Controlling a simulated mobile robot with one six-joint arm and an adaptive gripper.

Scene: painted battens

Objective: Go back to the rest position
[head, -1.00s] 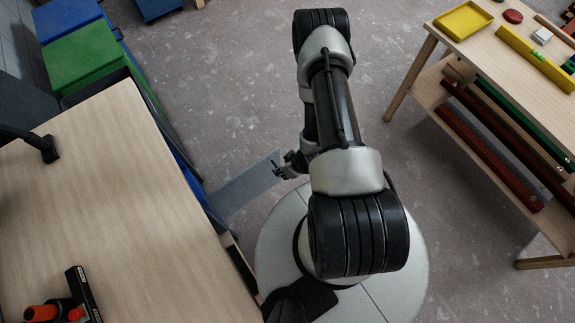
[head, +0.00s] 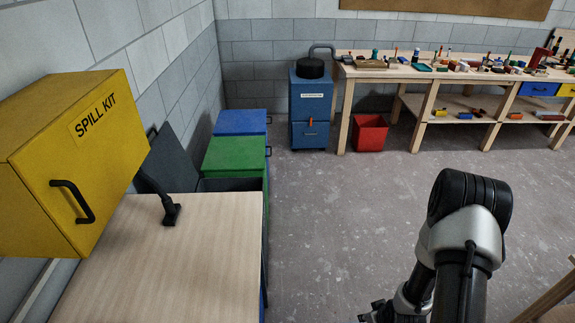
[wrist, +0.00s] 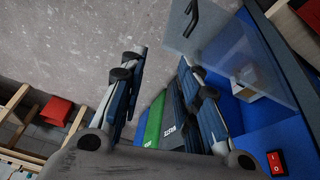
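My gripper (wrist: 162,68) is open in the wrist view, with its two fingers apart and nothing between them. In the head view my gripper (head: 376,313) shows only in part at the bottom edge, with my arm rising at the lower right. In the wrist view it hangs over the grey floor, beside a blue cabinet (wrist: 265,142) with a clear panel (wrist: 222,45) raised and a red switch (wrist: 277,162).
A pale wooden table (head: 180,255) stands at left, below a yellow spill kit cabinet (head: 75,150). Green (head: 235,157) and blue (head: 240,122) lidded bins stand behind. A cluttered workbench (head: 455,72) and red bin (head: 369,133) line the back. The middle floor is clear.

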